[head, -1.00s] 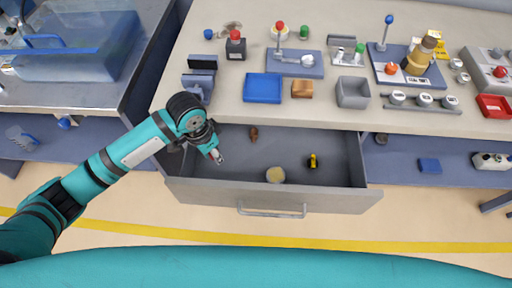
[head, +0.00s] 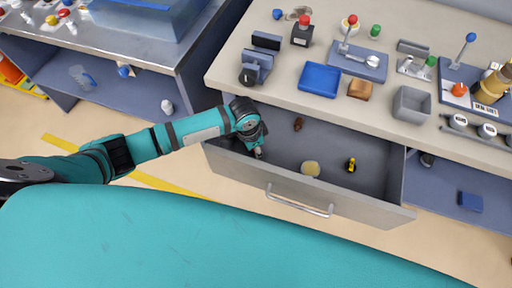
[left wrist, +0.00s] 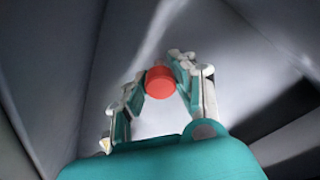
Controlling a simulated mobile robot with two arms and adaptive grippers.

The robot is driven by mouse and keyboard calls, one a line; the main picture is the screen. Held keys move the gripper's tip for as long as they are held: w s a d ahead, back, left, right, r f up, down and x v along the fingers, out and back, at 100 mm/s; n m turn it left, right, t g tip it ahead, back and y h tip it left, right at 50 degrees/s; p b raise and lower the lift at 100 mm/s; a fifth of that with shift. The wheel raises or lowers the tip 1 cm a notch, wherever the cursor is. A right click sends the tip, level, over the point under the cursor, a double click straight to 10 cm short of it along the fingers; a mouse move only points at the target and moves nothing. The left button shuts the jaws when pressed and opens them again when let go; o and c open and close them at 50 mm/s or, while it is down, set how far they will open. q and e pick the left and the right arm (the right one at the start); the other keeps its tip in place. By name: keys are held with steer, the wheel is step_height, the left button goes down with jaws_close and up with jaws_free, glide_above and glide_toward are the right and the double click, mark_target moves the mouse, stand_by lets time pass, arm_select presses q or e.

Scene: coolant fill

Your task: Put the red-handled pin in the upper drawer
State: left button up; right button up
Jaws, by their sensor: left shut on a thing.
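The pin cannot be made out in the head view. Grey drawer walls surround the fingers in the left wrist view; whether the pin touches the floor I cannot tell. My right gripper is not in view.
The drawer holds a small brown item (head: 298,124), a round pale yellow item (head: 310,168) and a yellow-black item (head: 351,165). Bare drawer floor lies between the items.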

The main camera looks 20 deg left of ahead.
arm_select(q)
steer(key=shift+f, duration=0.1)
steer(key=o, duration=0.9)
steer(key=r, duration=0.4)
steer(key=a+r, duration=0.1)
steer(key=r, duration=0.3)
steer(key=s+r, duration=0.1)
steer(key=r, duration=0.3)
steer(key=shift+s+a+r, duration=0.1)
steer(key=shift+a, duration=0.1)
